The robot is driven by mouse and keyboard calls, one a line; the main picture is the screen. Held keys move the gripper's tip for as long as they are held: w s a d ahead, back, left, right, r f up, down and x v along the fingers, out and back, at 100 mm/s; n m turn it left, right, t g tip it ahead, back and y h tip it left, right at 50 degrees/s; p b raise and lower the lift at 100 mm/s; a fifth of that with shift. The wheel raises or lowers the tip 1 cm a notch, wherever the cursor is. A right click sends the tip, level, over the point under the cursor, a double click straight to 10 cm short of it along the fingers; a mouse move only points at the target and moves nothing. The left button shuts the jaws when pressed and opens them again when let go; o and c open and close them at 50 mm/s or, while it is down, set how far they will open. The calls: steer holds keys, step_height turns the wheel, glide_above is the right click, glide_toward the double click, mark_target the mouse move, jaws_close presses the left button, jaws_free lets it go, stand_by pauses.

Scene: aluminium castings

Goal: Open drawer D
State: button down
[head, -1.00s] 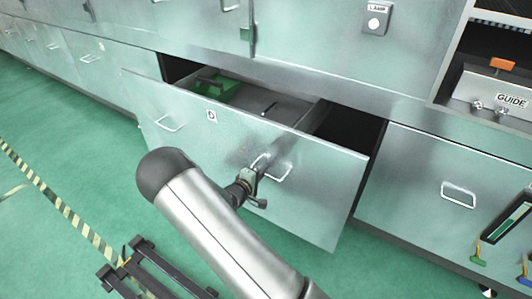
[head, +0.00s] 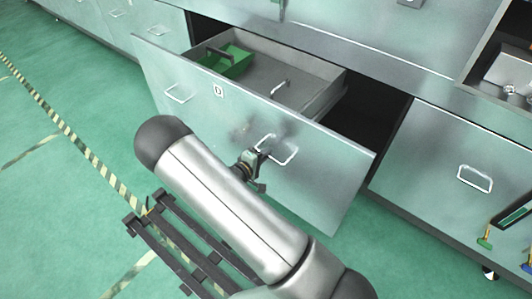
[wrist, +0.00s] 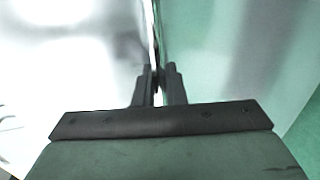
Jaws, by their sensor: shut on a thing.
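Drawer D (head: 222,128) is a wide metal drawer marked with a small "D" label, and it stands pulled out from the cabinet. Its front has two wire handles: a left handle (head: 178,94) and a right handle (head: 284,152). My gripper (head: 262,158) is at the right handle and shut on it. In the wrist view my gripper's fingers (wrist: 158,88) close around a thin bright bar; the rest of the handle is hard to make out there. Inside the drawer a green bin (head: 232,62) and a grey metal piece (head: 281,88) show.
Closed drawers flank it, one with a handle (head: 474,178) at the right. Small coloured tools (head: 486,236) hang at the lower right. A dark slatted frame (head: 190,250) lies below my arm. Green floor with a striped line (head: 100,165) is open at the left.

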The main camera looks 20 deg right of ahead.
steer(key=c, duration=1.6)
jaws_free()
steer(key=shift+o, duration=0.2)
steer(key=p+v, duration=0.2)
steer(key=v, duration=1.5)
steer(key=shift+a, duration=0.25)
steer(key=w+a+r+m+y+p, duration=0.2)
steer(key=w+r+m+y+p, duration=0.1)
steer(key=w+r+y+p, duration=0.5)
steer(key=s+a+r+m+g+y+p, duration=0.1)
steer(key=s+r+y, duration=0.15)
steer(key=r, duration=0.45)
steer(key=s+r+g+y+p, duration=0.1)
steer(key=s+r+y, duration=0.15)
steer(key=r, duration=0.55)
steer(key=s+d+r+m+g+p, duration=0.1)
steer(key=s+d+r+g+p, duration=0.1)
steer(key=s+d+r, duration=0.2)
steer(key=s+d+r+m+g+p, duration=0.1)
steer(key=s+d+r, duration=0.4)
steer(key=s, duration=0.6)
steer(key=s+d+r+m+g+p, duration=0.1)
steer(key=s+d+r+g+p, duration=0.3)
steer(key=s, duration=0.4)
step_height(320, 180, up, 3)
steer(key=shift+d+f, duration=0.2)
steer(key=shift+d, duration=0.45)
